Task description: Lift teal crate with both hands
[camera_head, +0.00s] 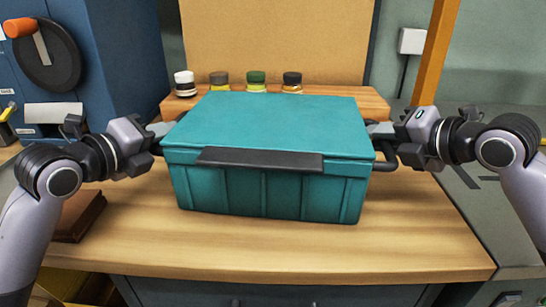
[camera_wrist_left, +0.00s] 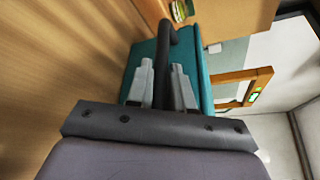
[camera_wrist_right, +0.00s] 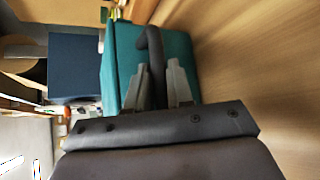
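The teal crate (camera_head: 270,190), with a flat lid and a dark front latch bar (camera_head: 260,159), is in the middle of the wooden table and appears to rest on it, roughly level. My left gripper (camera_head: 165,130) is at its left side. In the left wrist view the dark handle (camera_wrist_left: 163,55) runs between the fingers, which look shut on it. My right gripper (camera_head: 378,130) is at the right side. In the right wrist view the other dark handle (camera_wrist_right: 154,50) lies between the fingers, which look closed against it. The fingertips are partly hidden in the head view.
A blue cabinet (camera_head: 115,50) stands at the left, and a brown object (camera_head: 78,215) lies at the table's left. The table front (camera_head: 270,255) is clear.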

